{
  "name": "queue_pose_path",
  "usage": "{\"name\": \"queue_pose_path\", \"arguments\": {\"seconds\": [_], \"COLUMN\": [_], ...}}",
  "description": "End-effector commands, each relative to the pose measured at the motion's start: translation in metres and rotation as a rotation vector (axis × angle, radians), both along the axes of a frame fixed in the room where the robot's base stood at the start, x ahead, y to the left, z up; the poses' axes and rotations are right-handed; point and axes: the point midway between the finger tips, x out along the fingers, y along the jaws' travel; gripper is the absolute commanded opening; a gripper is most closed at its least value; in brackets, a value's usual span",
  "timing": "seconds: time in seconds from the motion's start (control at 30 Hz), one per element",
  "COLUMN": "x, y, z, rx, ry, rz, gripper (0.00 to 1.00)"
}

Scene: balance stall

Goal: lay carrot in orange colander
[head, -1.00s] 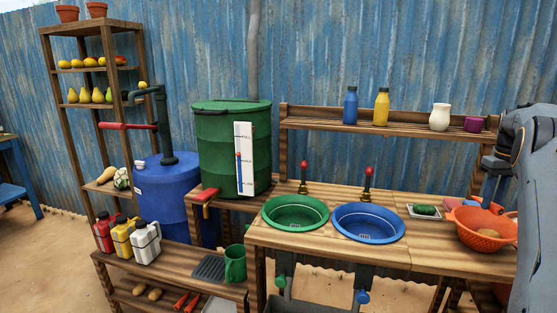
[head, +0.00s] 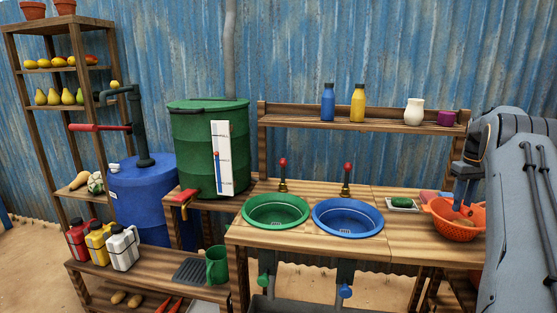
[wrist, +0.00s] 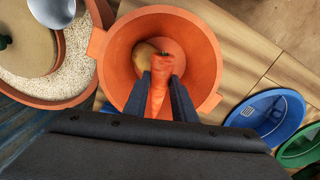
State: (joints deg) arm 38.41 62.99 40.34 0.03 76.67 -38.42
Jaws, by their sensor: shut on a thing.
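The orange colander (head: 440,222) stands at the right end of the wooden counter. It also fills the middle of the wrist view (wrist: 205,50). A carrot (wrist: 160,84) is held between the two fingers of my gripper (wrist: 168,88), over the colander's opening. In the head view my gripper (head: 466,190) points down at the colander, its tips at about rim height. I cannot tell whether the carrot touches the bottom. A brown potato-like thing (wrist: 142,54) lies inside the colander, partly hidden by the carrot.
A green basin (head: 276,212) and a blue basin (head: 348,218) are set in the counter. A soap dish (head: 403,205) lies left of the colander. In the wrist view a terracotta pot of pale grains (wrist: 60,84) with a metal scoop (wrist: 52,10) stands close beside the colander.

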Motion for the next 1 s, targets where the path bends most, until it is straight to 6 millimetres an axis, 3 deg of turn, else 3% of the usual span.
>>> {"name": "queue_pose_path", "arguments": {"seconds": [0.6, 1.0], "x": [0.000, 0.000], "y": [0.000, 0.000], "z": [-0.028, -0.031], "rx": [0.001, 0.000], "ry": [0.001, 0.000], "rz": [0.000, 0.000], "gripper": [0.02, 0.02]}}
